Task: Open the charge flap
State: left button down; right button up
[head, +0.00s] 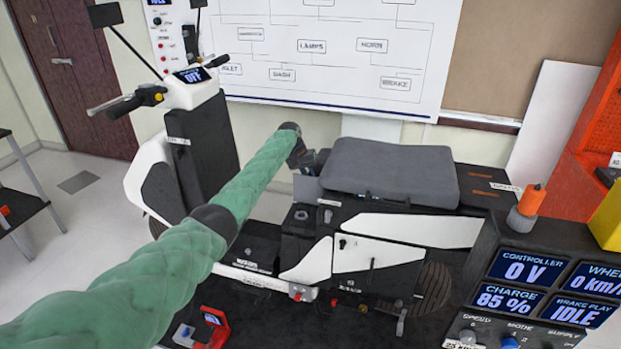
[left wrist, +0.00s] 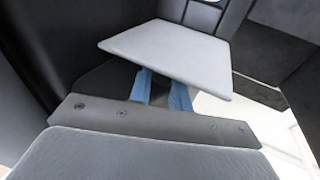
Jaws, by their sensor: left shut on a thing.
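The light grey flap (head: 306,189) is a flat panel in front of the seat on the scooter rig, standing out from the dark body. In the left wrist view it shows as a grey plate (left wrist: 170,55). My left gripper (head: 312,166) is at the flap, just left of the seat's front end. In the left wrist view its two blue fingers (left wrist: 162,92) are close together and meet the plate's near edge. The plate hides the fingertips. The gripper is shut on the flap. My right gripper is in neither view.
The grey seat (head: 390,172) is close to the right of the gripper. The handlebar column (head: 205,120) rises on the left. A console (head: 530,285) with displays stands front right; CHARGE reads 85 %. A red-framed device (head: 212,325) is at the bottom.

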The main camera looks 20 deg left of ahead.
pick_arm(q)
jog(key=shift+f, duration=0.1)
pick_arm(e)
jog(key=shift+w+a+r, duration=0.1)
pick_arm(q)
jog(key=c, duration=1.3)
grip_release()
jog(key=shift+f, duration=0.1)
jog(key=shift+c, duration=0.2)
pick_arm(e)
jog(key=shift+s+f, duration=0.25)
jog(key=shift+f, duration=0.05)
